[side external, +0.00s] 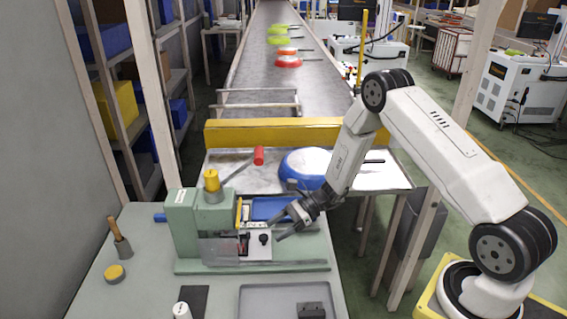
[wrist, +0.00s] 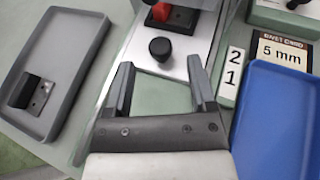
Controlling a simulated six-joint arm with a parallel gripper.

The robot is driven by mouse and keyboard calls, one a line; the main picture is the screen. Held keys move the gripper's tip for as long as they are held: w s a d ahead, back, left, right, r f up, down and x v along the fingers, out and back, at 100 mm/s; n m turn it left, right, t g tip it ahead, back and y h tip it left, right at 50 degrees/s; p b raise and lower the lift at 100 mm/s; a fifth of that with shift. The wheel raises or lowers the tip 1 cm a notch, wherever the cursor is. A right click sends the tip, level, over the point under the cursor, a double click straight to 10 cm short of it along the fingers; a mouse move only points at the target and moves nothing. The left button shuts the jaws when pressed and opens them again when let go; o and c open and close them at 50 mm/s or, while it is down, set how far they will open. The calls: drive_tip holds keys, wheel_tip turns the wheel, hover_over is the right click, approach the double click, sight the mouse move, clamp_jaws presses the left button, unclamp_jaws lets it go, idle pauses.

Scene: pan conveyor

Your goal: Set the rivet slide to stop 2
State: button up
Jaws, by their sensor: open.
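The rivet slide is a pale plate (side external: 258,250) on the green press (side external: 183,225), with a black round knob (side external: 264,239) on top. In the wrist view the knob (wrist: 161,49) stands on the slide (wrist: 145,65), just ahead of and between my fingertips. A white label (wrist: 231,76) with 2 above 1 is to its right; which stop the slide is at I cannot tell. My gripper (side external: 277,231) is open and empty close to the knob, coming from the right; it shows in the wrist view (wrist: 160,62). Contact with the knob is not visible.
A red block (wrist: 160,11) sits beyond the knob. A grey tray (wrist: 68,35) with a dark bracket (wrist: 30,93) is left, a blue tray (wrist: 275,125) and a 5 mm rivet card (wrist: 283,55) right. A blue pan (side external: 303,165) lies behind the press.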

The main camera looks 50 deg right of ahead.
drive_tip(key=shift+x, duration=1.4)
clamp_jaws()
idle(0.5)
